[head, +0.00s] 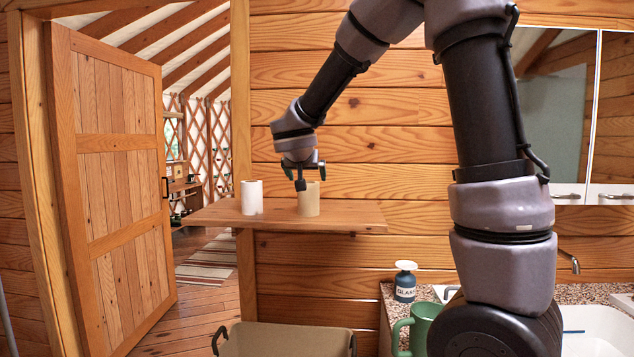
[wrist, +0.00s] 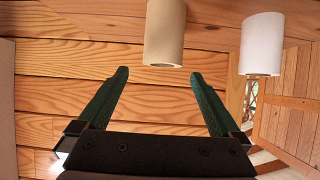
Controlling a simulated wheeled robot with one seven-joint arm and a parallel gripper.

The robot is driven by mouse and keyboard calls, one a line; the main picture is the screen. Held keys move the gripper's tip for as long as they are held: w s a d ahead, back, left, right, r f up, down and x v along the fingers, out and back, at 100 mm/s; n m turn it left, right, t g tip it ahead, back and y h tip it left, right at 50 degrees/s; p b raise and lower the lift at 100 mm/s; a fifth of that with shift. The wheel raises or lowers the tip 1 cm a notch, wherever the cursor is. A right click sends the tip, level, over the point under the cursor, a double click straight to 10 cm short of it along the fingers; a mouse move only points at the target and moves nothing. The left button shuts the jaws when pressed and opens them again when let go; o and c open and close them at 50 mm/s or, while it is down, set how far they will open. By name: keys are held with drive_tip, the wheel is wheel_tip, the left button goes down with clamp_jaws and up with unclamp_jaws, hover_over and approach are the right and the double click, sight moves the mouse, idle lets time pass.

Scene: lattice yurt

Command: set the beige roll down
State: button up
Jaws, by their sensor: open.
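The beige roll (head: 309,201) stands upright on the wooden wall shelf (head: 350,216). It also shows at the top of the wrist view (wrist: 165,32), in line with the gap between my fingers. My gripper (head: 304,177) is at the top of the roll in the head view, where a dark part of it overlaps the roll's upper edge. In the wrist view my gripper (wrist: 160,76) has its two green fingers wide apart, with nothing between them. The roll appears just past the fingertips, not held.
A white roll (head: 252,197) stands on the shelf left of the beige one; the shelf's right end is bare. An open wooden door (head: 115,190) is at left.

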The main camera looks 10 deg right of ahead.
drive_tip(key=s+d+r+m+g, duration=0.15)
drive_tip(key=s+d+g, duration=0.25)
drive_tip(key=s+d, duration=0.9)
drive_tip(key=s+a+y, duration=0.2)
drive_tip(key=s+y, duration=0.1)
drive_tip(key=s, duration=0.6)
drive_tip(key=s+a+y, duration=0.2)
drive_tip(key=s+a, duration=0.1)
drive_tip(key=s, duration=0.6)
drive_tip(key=shift+a+n+y, duration=0.15)
drive_tip(key=shift+n+y, duration=0.25)
drive_tip(key=shift+n, duration=0.05)
drive_tip(key=shift+w, duration=0.1)
